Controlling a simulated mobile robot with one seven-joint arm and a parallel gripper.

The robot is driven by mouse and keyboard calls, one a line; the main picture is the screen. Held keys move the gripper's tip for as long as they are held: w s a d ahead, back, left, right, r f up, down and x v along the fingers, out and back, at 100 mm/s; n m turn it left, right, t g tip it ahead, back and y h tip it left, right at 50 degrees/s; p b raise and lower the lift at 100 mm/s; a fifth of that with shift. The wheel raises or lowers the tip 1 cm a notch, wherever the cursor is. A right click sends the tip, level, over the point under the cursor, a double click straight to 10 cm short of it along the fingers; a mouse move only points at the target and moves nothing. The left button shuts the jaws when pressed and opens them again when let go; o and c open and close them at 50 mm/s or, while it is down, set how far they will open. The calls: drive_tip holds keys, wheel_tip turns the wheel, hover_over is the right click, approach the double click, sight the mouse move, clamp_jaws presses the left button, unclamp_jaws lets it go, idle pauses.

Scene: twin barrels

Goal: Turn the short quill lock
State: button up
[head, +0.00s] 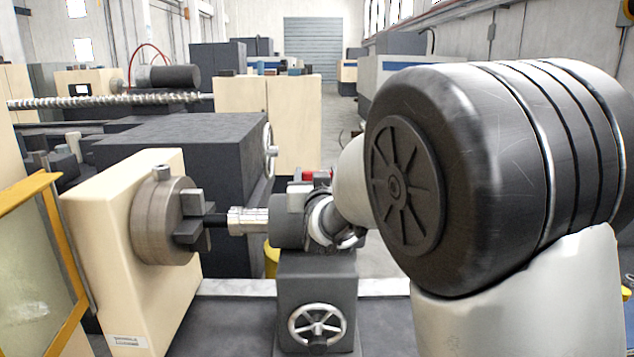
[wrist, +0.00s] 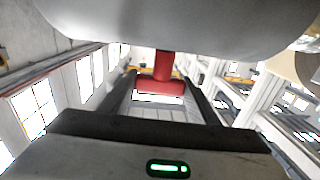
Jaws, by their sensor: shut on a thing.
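The quill lock is a red lever (wrist: 160,85) with a short stem and a wider block at its end. In the wrist view it meets a large grey rounded body (wrist: 180,25). My gripper (wrist: 161,90) has its two dark fingers either side of the red block and is shut on it. In the head view, a small patch of red (head: 307,175) shows at the top of the grey tailstock (head: 290,222), beside my wrist. My fingers are mostly hidden there by the tailstock and my arm.
A lathe chuck (head: 163,222) on a cream headstock (head: 118,265) stands left of the tailstock, with the silver quill (head: 247,220) between. A handwheel (head: 317,325) is below. Dark machines (head: 185,150) and cream cabinets (head: 295,115) stand behind. An open aisle runs at the back.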

drive_tip(key=shift+r+m+h, duration=0.15)
drive_tip(key=shift+m+h, duration=0.35)
drive_tip(key=shift+h, duration=0.3)
drive_tip(key=o, duration=1)
drive_tip(key=shift+o, duration=0.2)
drive_tip(key=shift+s, duration=0.1)
drive_tip(key=s, duration=1.7)
drive_tip(key=shift+s, duration=0.15)
drive_tip(key=shift+a, duration=0.1)
